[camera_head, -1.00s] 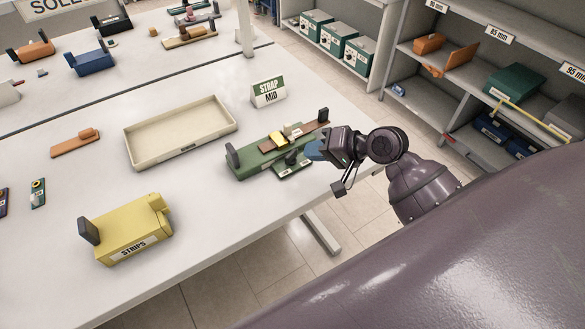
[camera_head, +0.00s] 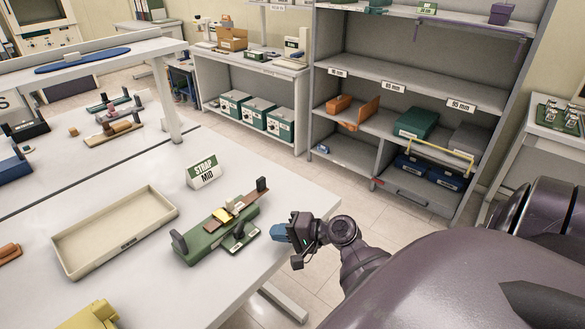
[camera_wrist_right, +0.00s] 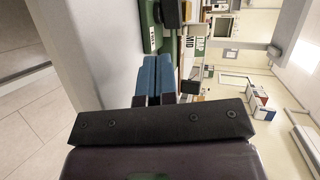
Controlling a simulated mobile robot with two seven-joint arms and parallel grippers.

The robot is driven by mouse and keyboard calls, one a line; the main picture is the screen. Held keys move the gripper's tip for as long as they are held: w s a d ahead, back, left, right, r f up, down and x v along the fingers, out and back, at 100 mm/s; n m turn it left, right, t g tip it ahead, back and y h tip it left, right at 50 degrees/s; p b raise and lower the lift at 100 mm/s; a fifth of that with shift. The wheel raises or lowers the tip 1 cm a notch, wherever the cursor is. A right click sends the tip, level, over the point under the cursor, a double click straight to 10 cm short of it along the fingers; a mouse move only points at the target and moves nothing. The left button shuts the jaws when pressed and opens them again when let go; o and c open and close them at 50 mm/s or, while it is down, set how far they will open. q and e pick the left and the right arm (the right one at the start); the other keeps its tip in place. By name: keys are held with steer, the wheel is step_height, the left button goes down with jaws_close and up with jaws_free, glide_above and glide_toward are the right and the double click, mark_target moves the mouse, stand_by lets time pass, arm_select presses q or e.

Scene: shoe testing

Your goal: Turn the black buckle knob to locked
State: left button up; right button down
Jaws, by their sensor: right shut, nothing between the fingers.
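The blue fingers also show in the right wrist view (camera_wrist_right: 155,75), pointing along the fixture's side. My left gripper is out of view.
A "STRAP MID" sign (camera_head: 203,171) stands behind the fixture. A beige tray (camera_head: 70,265) lies to its left, and a yellow block (camera_head: 92,316) sits at the front edge of the picture. Grey shelves (camera_head: 395,85) stand beyond the table.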

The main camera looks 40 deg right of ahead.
mark_target(241, 231)
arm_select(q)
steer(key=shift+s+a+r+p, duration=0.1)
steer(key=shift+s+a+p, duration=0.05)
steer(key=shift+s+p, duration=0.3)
arm_select(e)
steer(key=x, duration=0.5)
steer(key=r+x, duration=0.1)
steer(key=x, duration=0.1)
steer(key=shift+w+a, duration=0.15)
steer(key=shift+w, duration=0.15)
